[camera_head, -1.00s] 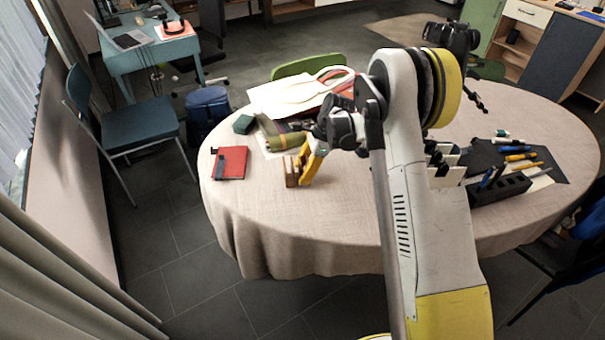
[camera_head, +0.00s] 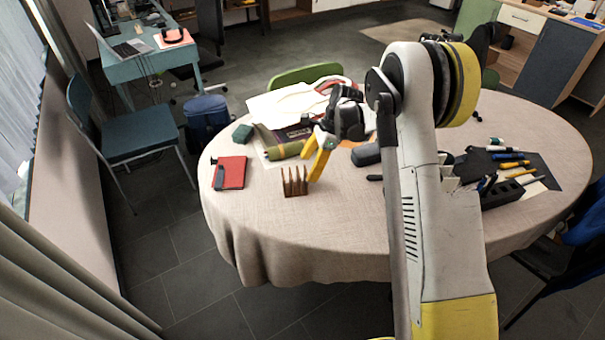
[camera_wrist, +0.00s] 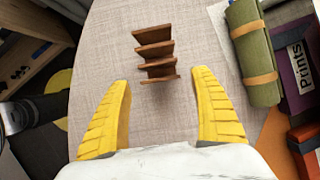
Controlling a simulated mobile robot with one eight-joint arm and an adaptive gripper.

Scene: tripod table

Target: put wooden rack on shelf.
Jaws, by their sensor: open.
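The small brown wooden rack (camera_head: 294,185) stands on the cloth-covered table near its front edge, left of my arm, with several upright slats. In the wrist view the rack (camera_wrist: 158,68) is ahead of my fingers, roughly centred between them and apart from both. My gripper (camera_head: 312,168) has yellow fingers, just right of and behind the rack in the head view. In the wrist view the gripper (camera_wrist: 161,115) is spread wide and empty. A wooden open-shelved cabinet (camera_head: 508,58) stands at the back right; I cannot tell whether it is the task's shelf.
On the table (camera_head: 240,215), a red notebook (camera_head: 229,173) lies left of the rack. A green roll (camera_head: 285,151) and papers lie behind it. A black tool holder (camera_head: 502,193) and pens are at the right. A blue chair (camera_head: 140,135) stands left on the floor.

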